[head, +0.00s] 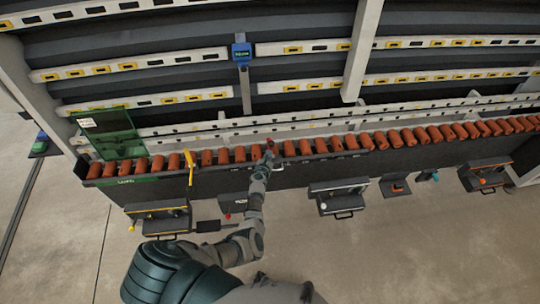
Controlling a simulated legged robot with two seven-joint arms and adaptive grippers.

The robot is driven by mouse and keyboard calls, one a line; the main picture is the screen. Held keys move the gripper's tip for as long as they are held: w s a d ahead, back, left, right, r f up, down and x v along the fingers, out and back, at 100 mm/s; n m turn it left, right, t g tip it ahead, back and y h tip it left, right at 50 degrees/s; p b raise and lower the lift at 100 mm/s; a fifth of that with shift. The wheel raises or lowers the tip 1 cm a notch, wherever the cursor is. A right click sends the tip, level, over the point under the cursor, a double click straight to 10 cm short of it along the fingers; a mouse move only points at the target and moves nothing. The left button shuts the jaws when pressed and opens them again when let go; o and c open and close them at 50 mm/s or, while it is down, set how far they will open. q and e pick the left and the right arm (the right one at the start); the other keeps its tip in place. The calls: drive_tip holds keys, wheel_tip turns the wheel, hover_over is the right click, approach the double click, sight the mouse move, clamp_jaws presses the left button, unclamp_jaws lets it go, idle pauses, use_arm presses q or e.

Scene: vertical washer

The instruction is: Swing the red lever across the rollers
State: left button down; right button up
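My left arm rises from the bottom left. Its gripper (268,158) is at the front edge of the row of orange-red rollers (340,142), near the middle of the machine. A small dark red piece (271,144) shows right at the fingertips. It may be the end of the red lever, but it is too small to tell it from the rollers, or to tell whether the fingers are closed on it. A thin pale bar (279,167) shows just right of the gripper. My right gripper is not in view.
A yellow upright lever (190,168) stands at the rollers' left part. A green clear panel (113,135) is at the left end. Control boxes (338,197) stick out below the roller bed's dark front (219,181). The concrete floor (400,255) in front is clear.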

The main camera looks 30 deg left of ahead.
sight(270, 142)
use_arm(q)
drive_tip(key=shift+w+a+r+p, duration=0.25)
drive_tip(key=shift+w+r+p, duration=0.05)
drive_tip(key=shift+w, duration=0.2)
drive_tip(key=shift+w+a+r+p, duration=0.25)
drive_tip(key=shift+w+r+p, duration=0.05)
drive_tip(key=shift+w, duration=0.2)
drive_tip(key=shift+w+a+r, duration=0.3)
drive_tip(key=shift+w+a, duration=0.4)
drive_tip(key=shift+w, duration=0.05)
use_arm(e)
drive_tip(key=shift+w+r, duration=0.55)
use_arm(q)
drive_tip(key=shift+w, duration=0.1)
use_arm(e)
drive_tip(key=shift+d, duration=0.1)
use_arm(q)
drive_tip(key=shift+d, duration=0.1)
